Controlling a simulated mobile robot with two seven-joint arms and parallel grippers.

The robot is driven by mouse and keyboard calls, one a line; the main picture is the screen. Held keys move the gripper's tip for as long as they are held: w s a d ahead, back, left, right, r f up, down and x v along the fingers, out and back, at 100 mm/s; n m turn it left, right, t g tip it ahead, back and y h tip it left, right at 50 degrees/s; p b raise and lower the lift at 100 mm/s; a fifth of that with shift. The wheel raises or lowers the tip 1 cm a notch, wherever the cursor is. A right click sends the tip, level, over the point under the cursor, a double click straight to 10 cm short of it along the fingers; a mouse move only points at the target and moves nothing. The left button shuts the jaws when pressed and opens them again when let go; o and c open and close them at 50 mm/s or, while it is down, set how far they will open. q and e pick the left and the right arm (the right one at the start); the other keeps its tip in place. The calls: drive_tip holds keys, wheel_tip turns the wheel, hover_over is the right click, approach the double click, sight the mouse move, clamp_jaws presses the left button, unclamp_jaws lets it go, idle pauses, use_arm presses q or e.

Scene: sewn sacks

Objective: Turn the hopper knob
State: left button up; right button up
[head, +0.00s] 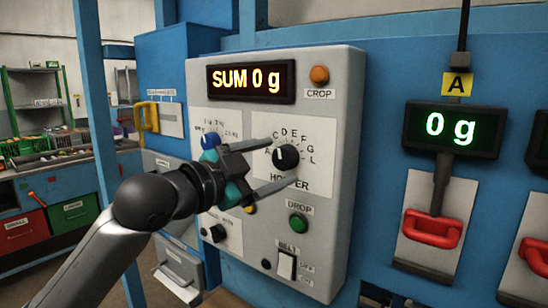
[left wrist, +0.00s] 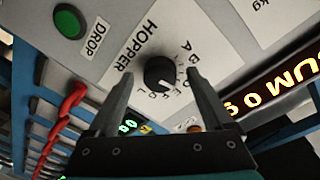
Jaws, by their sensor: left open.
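The hopper knob (head: 286,156) is a round black knob with a white pointer mark on a white plate lettered A to L and labelled HOPPER. It also shows in the left wrist view (left wrist: 160,73). My left gripper (head: 284,162) reaches in from the left in the head view, its two fingers open, one above and one below the knob. In the left wrist view the fingers (left wrist: 157,80) lie on either side of the knob with gaps. I cannot tell how far the tips are from the panel. My right gripper is not in view.
The grey control panel (head: 342,130) has a SUM 0 g display (head: 252,82), an orange CROP button (head: 319,75), a green DROP button (head: 298,223) and a BELT switch (head: 287,264). Right of it are a 0 g display (head: 453,130) and a red handle (head: 432,229).

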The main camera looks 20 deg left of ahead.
use_arm(q)
drive_tip(key=shift+w+d, duration=0.15)
drive_tip(key=shift+w, duration=0.15)
drive_tip(key=shift+c, duration=0.2)
clamp_jaws()
idle(0.4)
drive_tip(key=n+p, duration=0.4)
drive_tip(key=n, duration=0.1)
drive_tip(key=shift+d, duration=0.1)
drive_tip(key=shift+s+d+f+n+t+p, duration=0.1)
drive_tip(key=shift+n+t+p, duration=0.15)
drive_tip(key=shift+n+p, duration=1)
drive_tip(key=shift+f+n+t+p, duration=0.1)
drive_tip(key=shift+n+t+p, duration=0.15)
drive_tip(key=shift+n+p, duration=0.95)
drive_tip(key=shift+n, duration=0.25)
